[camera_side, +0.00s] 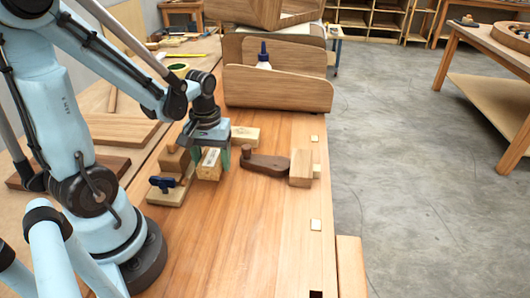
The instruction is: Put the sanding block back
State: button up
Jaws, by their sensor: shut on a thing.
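My gripper (211,157) is above the middle of the workbench, pointing down. Its two greenish fingers are shut on a pale wooden block with a label on its face, which looks like the sanding block (208,166). The block sits upright between the fingers. Whether its lower end touches the bench or hangs just above it, I cannot tell. The gripper body hides the block's top.
The front bench (245,240) is clear.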

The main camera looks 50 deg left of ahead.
aim_at(212, 158)
jog(key=shift+f, duration=1.35)
jog(key=o, duration=0.7)
jog(key=shift+f, duration=0.15)
jog(key=shift+o, duration=0.2)
notch_tip(212, 158, up, 12)
jog(key=shift+r, duration=0.1)
jog(key=shift+d, duration=0.1)
jog(key=w+d+r+m+t, duration=0.1)
jog(key=w+d+m+t, duration=0.2)
jog(key=d+m+t, duration=0.4)
jog(key=d+m, duration=0.2)
jog(key=d, duration=0.1)
jog(key=shift+w+r, duration=0.25)
jog(key=shift+r, duration=0.1)
